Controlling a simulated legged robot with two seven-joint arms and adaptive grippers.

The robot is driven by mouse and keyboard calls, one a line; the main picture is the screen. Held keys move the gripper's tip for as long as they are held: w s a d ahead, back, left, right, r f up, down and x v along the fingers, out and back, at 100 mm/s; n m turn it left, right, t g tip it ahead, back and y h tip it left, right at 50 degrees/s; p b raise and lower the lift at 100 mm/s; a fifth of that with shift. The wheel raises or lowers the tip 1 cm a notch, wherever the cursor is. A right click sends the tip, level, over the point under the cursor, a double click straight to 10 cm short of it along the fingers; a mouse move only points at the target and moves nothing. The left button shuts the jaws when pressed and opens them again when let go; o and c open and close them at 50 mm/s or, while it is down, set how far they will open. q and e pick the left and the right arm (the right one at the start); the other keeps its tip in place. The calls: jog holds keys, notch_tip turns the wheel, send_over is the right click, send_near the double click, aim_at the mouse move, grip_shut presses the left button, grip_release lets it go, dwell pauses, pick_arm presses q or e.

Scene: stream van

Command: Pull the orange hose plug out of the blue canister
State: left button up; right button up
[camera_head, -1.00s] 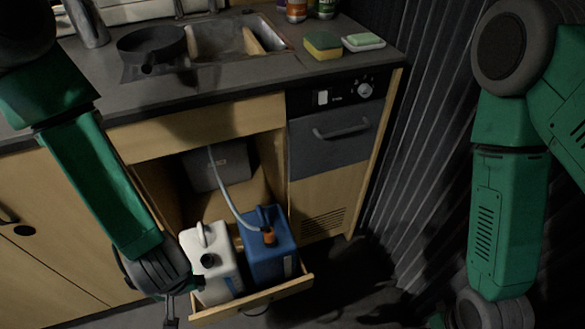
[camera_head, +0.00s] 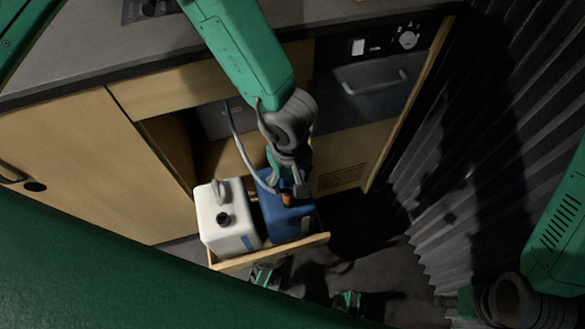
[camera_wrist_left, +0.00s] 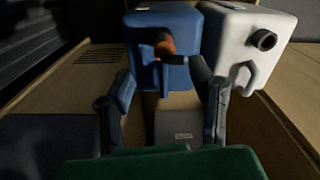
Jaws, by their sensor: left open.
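The blue canister (camera_head: 290,224) stands in the pulled-out drawer and also shows in the left wrist view (camera_wrist_left: 150,26). The orange hose plug (camera_head: 287,200) sits in the canister's top opening, with a grey hose (camera_head: 238,140) leading to it. In the left wrist view the plug (camera_wrist_left: 165,46) shows between the fingers, with a dark piece beside it. My left gripper (camera_head: 287,187) is over the canister, open, its fingers on either side of the plug without closing on it. My right gripper (camera_head: 468,303) is low at the right, dark and unclear, far from the canister.
A white canister (camera_head: 226,236) with a black cap stands beside the blue one in the wooden drawer (camera_head: 285,252). The counter edge and cabinet front (camera_head: 85,160) lie behind and left. A corrugated dark wall (camera_head: 480,150) rises at the right.

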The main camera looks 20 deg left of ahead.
aim_at(288, 192)
pick_arm(q)
jog(key=f+b, duration=0.1)
jog(key=f, duration=0.2)
jog(key=a+f, duration=0.1)
jog(key=f, duration=0.2)
jog(key=shift+b, duration=0.35)
jog(key=shift+d+f, duration=0.15)
jog(key=shift+f, duration=0.25)
jog(key=shift+d, duration=0.25)
pick_arm(e)
notch_tip(288, 192, down, 2)
jog(key=shift+a+f, duration=0.1)
pick_arm(q)
jog(key=shift+a, duration=0.2)
jog(key=c, duration=1)
jog(key=shift+a, duration=0.1)
grip_shut()
pick_arm(e)
jog(key=shift+a, duration=0.3)
